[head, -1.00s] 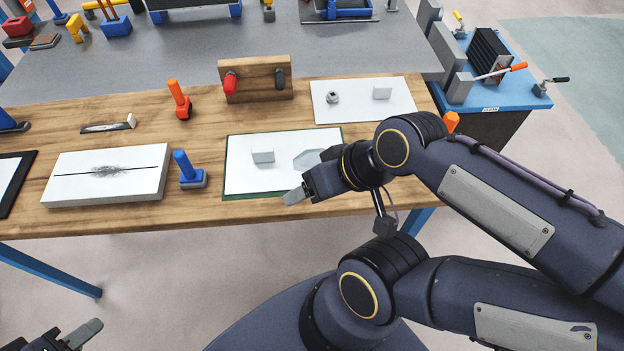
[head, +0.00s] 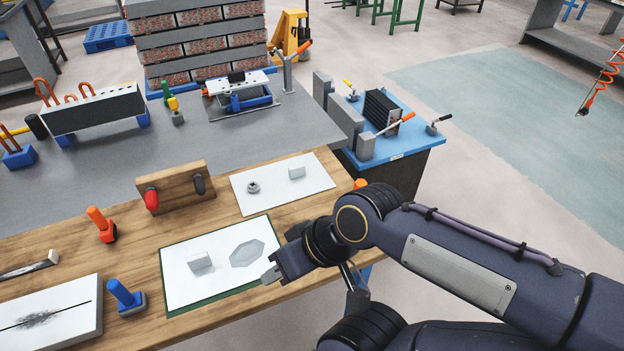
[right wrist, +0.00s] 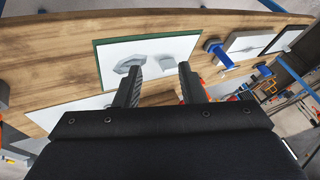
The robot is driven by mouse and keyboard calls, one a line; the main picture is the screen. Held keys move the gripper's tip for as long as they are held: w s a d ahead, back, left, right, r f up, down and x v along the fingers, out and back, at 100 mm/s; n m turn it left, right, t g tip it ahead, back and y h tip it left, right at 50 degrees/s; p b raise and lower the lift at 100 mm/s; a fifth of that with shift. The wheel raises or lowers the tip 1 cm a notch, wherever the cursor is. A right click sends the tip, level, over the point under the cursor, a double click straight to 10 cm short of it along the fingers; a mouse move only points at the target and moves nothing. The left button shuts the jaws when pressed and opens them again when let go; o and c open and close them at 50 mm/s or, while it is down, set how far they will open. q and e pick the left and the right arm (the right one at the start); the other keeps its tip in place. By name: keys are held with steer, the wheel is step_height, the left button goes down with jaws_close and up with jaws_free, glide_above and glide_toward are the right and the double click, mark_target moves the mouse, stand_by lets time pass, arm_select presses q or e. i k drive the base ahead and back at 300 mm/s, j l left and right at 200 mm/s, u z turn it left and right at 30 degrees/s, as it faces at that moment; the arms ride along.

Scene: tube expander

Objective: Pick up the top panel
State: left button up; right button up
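Which piece is the top panel is not clear from the frames. A white panel with a green edge (head: 190,283) lies flat on the wooden bench. On it are a small pale block (head: 200,262) and a flat grey hexagonal piece (head: 247,253); both also show in the right wrist view, the block (right wrist: 160,61) and the hexagon (right wrist: 129,63). My right gripper (head: 272,275) is by the panel's near right corner. In the right wrist view its fingers (right wrist: 160,88) are apart, with nothing between them. My left gripper is out of view.
A second white panel (head: 310,186) with small parts lies behind. A wooden block with red and black grips (head: 178,190), orange (head: 102,225) and blue (head: 125,298) handled tools, and a thick white slab (head: 85,335) stand left. A blue-topped cart (head: 415,125) is behind right.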

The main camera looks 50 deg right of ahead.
mark_target(283, 182)
steer(key=z, duration=1.35)
steer(key=i+l+u, duration=0.4)
steer(key=l+u, duration=0.25)
